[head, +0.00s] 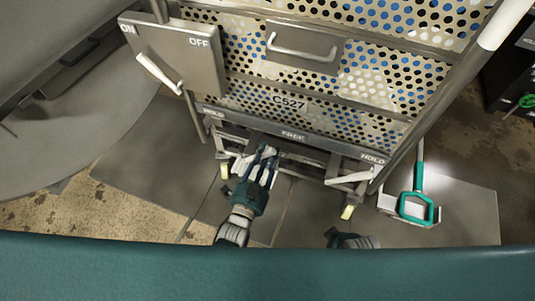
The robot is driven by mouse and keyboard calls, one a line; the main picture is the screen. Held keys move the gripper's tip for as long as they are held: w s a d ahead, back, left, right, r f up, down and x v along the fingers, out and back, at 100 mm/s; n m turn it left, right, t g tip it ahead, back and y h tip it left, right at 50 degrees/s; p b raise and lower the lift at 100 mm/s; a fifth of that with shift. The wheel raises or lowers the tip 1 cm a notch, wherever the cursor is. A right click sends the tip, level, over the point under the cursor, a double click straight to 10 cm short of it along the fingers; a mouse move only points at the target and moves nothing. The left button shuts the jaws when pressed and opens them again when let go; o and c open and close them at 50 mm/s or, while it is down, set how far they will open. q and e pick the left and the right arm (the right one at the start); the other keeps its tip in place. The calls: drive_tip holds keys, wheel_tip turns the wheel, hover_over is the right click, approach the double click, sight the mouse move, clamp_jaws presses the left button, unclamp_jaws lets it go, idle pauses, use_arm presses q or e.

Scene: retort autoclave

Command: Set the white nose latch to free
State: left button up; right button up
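The basket cart's lower rail (325,145) carries a FREE label at its middle and a HOLD label near each end. My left gripper (265,157) is below the rail, between the left HOLD label and FREE. It is at a pale lever-like part (242,164), which it partly covers. Its fingers point toward the cart; whether they close on that part is unclear. Another white lever (349,178) lies under the right HOLD label. I cannot tell for sure which is the nose latch. My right gripper (350,240) is partly visible at the lower edge, its fingers unclear.
A grey ON/OFF panel (190,50) with a white lever (158,72) is at upper left. The perforated basket (370,75) has a handle (302,50). A teal-handled tool (417,207) is at right. Floor plates (150,165) are clear at left.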

use_arm(q)
drive_tip(key=o, duration=0.4)
drive_tip(key=shift+s+d+f, duration=0.1)
drive_tip(key=shift+f, duration=0.05)
drive_tip(key=v, duration=1.2)
use_arm(e)
drive_tip(key=shift+w, duration=0.3)
